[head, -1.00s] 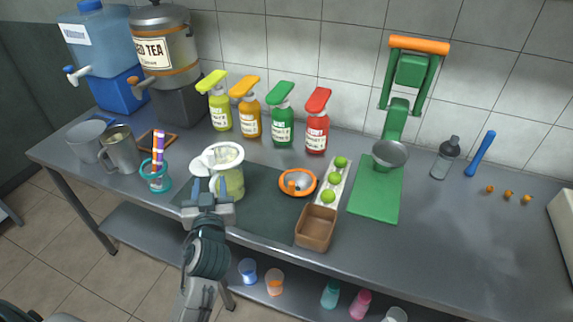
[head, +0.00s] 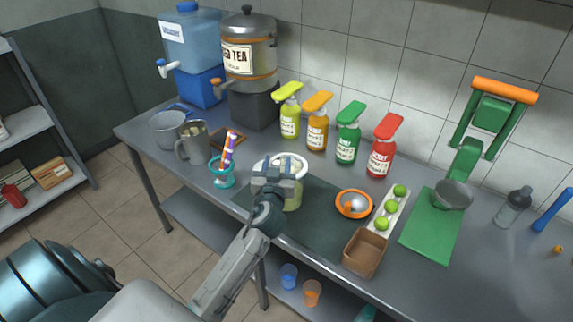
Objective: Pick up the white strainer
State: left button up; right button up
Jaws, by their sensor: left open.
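The white strainer (head: 260,165) rests on top of a glass jar with pale green contents (head: 294,197), on the dark mat at the counter's front. Only parts of its white rim show; my gripper covers much of it. My left gripper (head: 279,165) is open, directly over the strainer and jar in the picture. I cannot tell whether its fingers touch the strainer's rim. My right gripper is out of view.
A teal cup with colored sticks (head: 222,176) and a metal pitcher (head: 193,145) stand left of the jar. An orange juicer (head: 354,204), limes (head: 391,208) and a brown box (head: 365,253) lie right. Several pump bottles (head: 348,135) stand behind. Bare dark mat (head: 325,215) lies between jar and juicer.

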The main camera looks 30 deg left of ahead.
pick_arm(q)
grip_shut()
jog(key=shift+r, duration=0.1)
